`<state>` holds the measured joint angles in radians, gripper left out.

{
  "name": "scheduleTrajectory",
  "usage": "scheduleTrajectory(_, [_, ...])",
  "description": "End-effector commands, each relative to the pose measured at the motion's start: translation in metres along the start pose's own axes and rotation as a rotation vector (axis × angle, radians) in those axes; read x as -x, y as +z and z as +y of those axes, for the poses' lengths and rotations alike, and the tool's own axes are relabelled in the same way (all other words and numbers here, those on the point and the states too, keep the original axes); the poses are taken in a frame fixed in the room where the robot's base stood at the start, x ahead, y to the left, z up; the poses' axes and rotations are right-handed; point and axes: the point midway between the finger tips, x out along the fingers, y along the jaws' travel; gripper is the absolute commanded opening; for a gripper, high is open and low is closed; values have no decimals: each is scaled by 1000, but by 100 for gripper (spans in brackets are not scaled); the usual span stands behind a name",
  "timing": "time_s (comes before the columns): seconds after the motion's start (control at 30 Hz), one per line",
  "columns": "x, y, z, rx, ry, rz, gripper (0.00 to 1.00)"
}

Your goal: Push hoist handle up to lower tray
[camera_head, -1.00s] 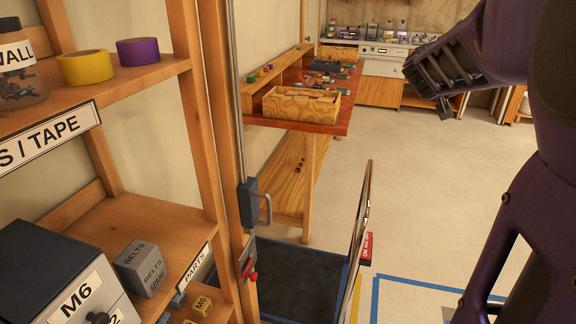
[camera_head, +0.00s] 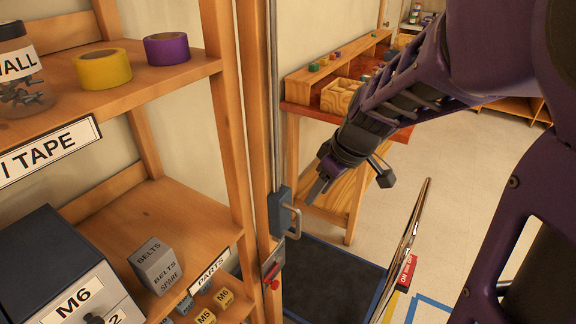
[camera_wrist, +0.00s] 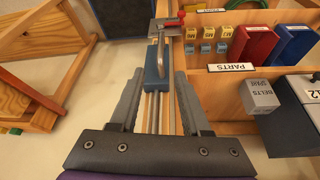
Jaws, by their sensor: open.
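The hoist handle is a blue-grey block (camera_head: 279,210) with a light metal loop (camera_head: 294,222), on a vertical metal rail (camera_head: 272,100) fixed to the wooden post. It also shows in the wrist view (camera_wrist: 157,65), between and just beyond my gripper's fingers. My gripper (camera_head: 314,190) is open and empty, just right of the handle in the head view. The fingers stand either side of the rail in the wrist view; I cannot tell whether they touch anything. A red lever (camera_head: 271,275) sits below the handle. The dark tray (camera_head: 335,275) is low down, right of the post.
A wooden shelf unit (camera_head: 135,215) at left holds tape rolls, a jar, a grey BELTS box (camera_head: 155,265) and an M6 cabinet (camera_head: 75,290). A workbench (camera_head: 300,95) is behind.

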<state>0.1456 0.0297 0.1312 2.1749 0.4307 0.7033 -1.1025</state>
Motion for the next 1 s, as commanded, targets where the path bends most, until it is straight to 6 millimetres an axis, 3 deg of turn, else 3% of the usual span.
scheduleTrajectory(0.17, [-24, 2, -1, 1, -3, -2, 47])
scheduleTrajectory(0.7, [-139, 2, -1, 1, -2, -1, 47])
scheduleTrajectory(1.0, [-171, 0, 0, 1, 0, 0, 47])
